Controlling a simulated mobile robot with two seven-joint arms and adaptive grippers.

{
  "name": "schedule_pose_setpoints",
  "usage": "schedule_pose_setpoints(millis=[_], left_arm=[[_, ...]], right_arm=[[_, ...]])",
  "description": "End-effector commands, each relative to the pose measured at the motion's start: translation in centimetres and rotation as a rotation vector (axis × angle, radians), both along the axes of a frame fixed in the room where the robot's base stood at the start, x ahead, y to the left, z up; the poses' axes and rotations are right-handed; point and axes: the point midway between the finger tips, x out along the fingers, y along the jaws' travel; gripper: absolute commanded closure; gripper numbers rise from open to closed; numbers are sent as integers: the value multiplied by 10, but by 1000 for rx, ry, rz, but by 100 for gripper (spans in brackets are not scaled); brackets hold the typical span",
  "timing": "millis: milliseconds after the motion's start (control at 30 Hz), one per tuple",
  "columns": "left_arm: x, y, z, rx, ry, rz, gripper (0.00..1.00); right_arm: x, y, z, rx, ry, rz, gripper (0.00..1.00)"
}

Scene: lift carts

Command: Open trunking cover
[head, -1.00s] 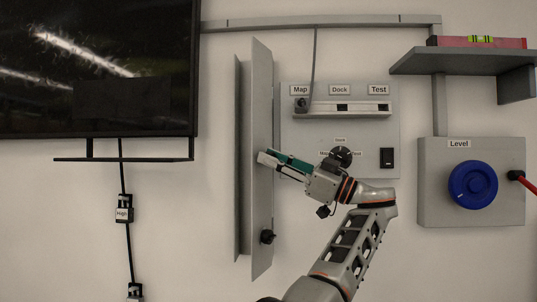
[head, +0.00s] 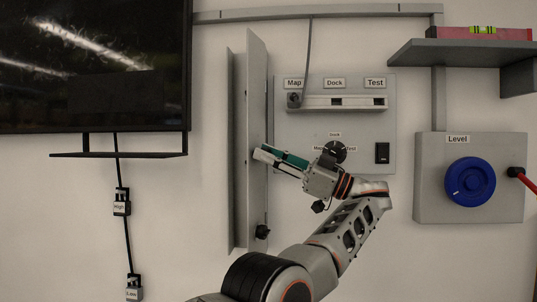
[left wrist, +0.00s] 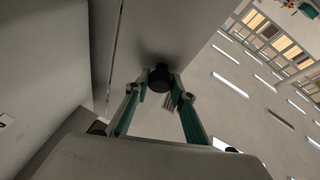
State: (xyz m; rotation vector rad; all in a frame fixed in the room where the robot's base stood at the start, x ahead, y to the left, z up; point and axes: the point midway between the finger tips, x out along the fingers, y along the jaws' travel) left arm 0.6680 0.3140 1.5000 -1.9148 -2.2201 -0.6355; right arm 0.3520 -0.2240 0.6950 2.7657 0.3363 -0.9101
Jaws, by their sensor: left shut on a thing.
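The trunking cover (head: 257,105) is a tall grey panel. It stands out from the wall on the left side of the control panel, swung away from the narrow trunking (head: 235,190) behind it. A black knob (head: 262,232) sits near its lower end. My left gripper (head: 262,152) is at mid-height of the cover. In the left wrist view the fingers (left wrist: 160,90) are closed around another black knob (left wrist: 160,76) on the cover's face (left wrist: 160,30). That knob is hidden in the head view. My right gripper is not in view.
A control panel (head: 345,160) with a dial (head: 334,152) and black switch (head: 382,153) is right of the cover. A dark screen (head: 90,60) hangs at left. At right are a shelf (head: 460,52) with a level and a box with a blue knob (head: 470,182).

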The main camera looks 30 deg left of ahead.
Motion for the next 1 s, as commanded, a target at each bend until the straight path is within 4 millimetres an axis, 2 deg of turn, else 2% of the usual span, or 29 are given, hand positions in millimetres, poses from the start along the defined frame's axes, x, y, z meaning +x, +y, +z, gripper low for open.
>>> schedule_pose_setpoints(millis=[367,400,433,1000], left_arm=[[0,1,0,0,-1,3,100],[0,1,0,0,-1,3,66],[0,1,0,0,-1,3,59],[0,0,0,0,0,1,59]], right_arm=[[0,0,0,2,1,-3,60],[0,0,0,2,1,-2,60],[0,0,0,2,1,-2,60],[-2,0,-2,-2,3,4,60]])
